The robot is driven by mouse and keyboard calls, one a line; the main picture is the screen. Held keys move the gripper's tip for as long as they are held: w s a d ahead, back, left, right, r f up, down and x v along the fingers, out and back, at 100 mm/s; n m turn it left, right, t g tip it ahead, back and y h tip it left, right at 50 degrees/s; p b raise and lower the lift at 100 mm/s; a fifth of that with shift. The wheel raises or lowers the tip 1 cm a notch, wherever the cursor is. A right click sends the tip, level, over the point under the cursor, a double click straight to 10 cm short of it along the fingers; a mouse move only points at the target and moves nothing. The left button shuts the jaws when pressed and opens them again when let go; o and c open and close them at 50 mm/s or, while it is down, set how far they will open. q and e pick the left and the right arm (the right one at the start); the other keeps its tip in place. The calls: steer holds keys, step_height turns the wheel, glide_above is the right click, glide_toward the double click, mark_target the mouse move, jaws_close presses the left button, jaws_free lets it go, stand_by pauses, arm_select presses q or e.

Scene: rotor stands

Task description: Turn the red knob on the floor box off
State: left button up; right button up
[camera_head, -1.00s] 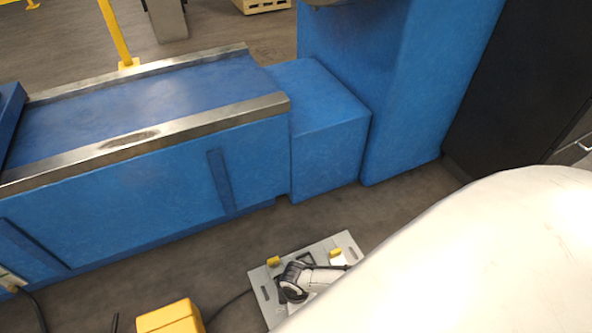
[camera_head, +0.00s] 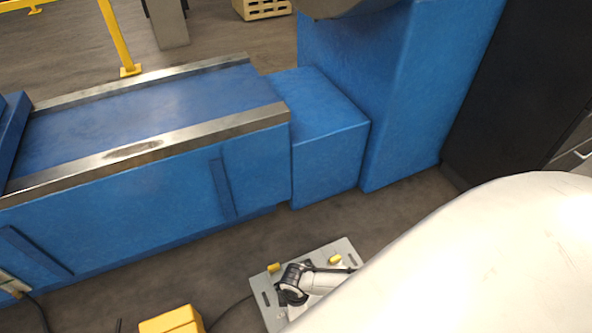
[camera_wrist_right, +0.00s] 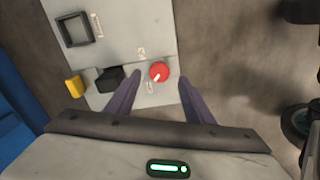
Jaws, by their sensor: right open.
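The floor box (camera_head: 343,250) is a light grey plate low in the head view, partly covered by my right arm. In the right wrist view its panel (camera_wrist_right: 130,22) fills the upper middle. The red knob (camera_wrist_right: 160,71) is round, with a pale mark across it that slants down to the left. My right gripper (camera_wrist_right: 160,77) is open. Its two dark fingers point at the panel, with the knob between their tips as seen in this view. I cannot tell how far the tips are above the panel. The knob is hidden in the head view. My left gripper is not in view.
On the panel are a black block (camera_wrist_right: 108,79), a square dark frame (camera_wrist_right: 74,29) and a yellow piece (camera_wrist_right: 73,86). A blue machine (camera_head: 120,200) stands behind the box. A yellow object (camera_head: 172,320) lies to its left, and a dark cable runs to the box.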

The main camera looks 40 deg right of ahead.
arm_select(q)
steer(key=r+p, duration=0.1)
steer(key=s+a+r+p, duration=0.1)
steer(key=p, duration=0.1)
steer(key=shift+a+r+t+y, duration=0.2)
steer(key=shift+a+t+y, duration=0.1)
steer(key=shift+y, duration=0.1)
arm_select(e)
step_height(320, 180, up, 7)
steer(key=shift+f, duration=0.2)
steer(key=shift+s, duration=0.1)
